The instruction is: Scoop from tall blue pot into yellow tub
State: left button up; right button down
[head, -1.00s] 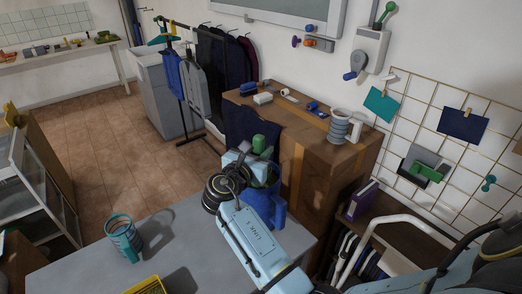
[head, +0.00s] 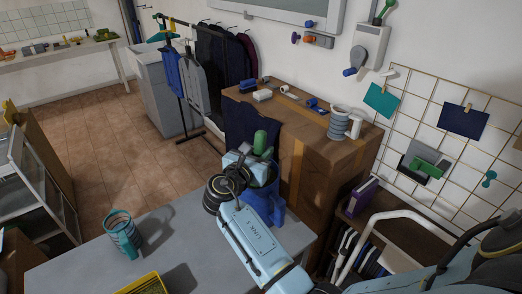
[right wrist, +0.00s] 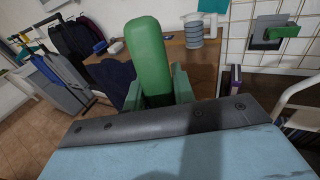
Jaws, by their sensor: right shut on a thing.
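A tall blue pot (head: 277,207) stands on the grey table near its far right edge, partly hidden behind my right arm. My right gripper (head: 254,157) is at the pot's mouth, shut on a scoop with a green handle (head: 260,141). The green handle also rises between the fingers in the right wrist view (right wrist: 148,55). The scoop's lower end is hidden. A yellow tub (head: 145,285) is at the front of the table, cut by the picture's bottom edge. My left gripper does not show.
A teal striped cup (head: 123,236) stands on the grey table (head: 187,229) at the left. A wooden cabinet (head: 318,165) stands behind the pot, with a ribbed grey jug (head: 339,122) on top. The table between cup and pot is clear.

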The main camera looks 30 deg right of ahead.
aim_at(256, 145)
notch_tip(256, 145, down, 2)
jog(key=shift+s+a, duration=0.1)
jog(key=shift+s, duration=0.05)
jog(key=shift+f, duration=0.1)
jog(key=shift+w+f, duration=0.15)
jog(key=shift+w, duration=0.2)
jog(key=shift+s+r, duration=0.1)
jog(key=shift+r, duration=0.45)
jog(key=shift+t+h, duration=0.3)
jog(key=shift+h, duration=0.3)
jog(key=shift+r+p, duration=1.25)
jog(key=shift+r, duration=1.15)
jog(key=shift+t+h, duration=0.6)
jog(key=shift+h, duration=0.3)
jog(key=shift+r+p, duration=1.5)
jog(key=shift+r, duration=2.4)
jog(key=c, duration=1.8)
grip_release()
grip_shut()
